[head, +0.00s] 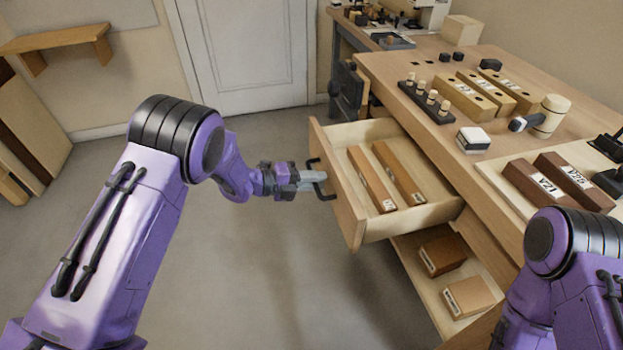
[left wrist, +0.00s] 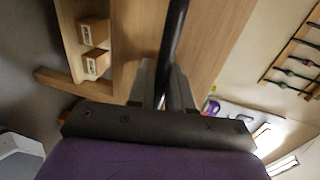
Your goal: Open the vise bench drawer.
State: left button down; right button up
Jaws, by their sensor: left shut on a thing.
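The vise bench drawer (head: 418,219) stands pulled out from the bench, with two long wooden blocks (head: 371,178) lying inside it. Its dark bar handle (head: 322,180) is on the front panel. My left gripper (head: 312,178) is shut on this handle. In the left wrist view the handle (left wrist: 176,40) runs as a dark bar between the two fingers (left wrist: 162,88), with the wooden drawer front (left wrist: 216,40) behind it. My right arm shows at the lower right of the head view, but its gripper is out of frame.
A lower shelf or drawer (head: 410,262) with two wooden blocks (head: 442,254) lies under the open drawer. The bench top (head: 395,75) carries pegs, labelled blocks and a mallet (head: 550,115). A black vise (head: 347,90) is at the bench's far end. The floor (head: 262,265) left of the drawer is clear.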

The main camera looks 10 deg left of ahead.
dwell(0.3)
pick_arm(q)
jog(key=c, duration=1.2)
grip_release()
jog(key=shift+c, duration=0.2)
jog(key=v, duration=1)
jog(key=shift+a, duration=0.25)
jog(key=shift+s, duration=0.1)
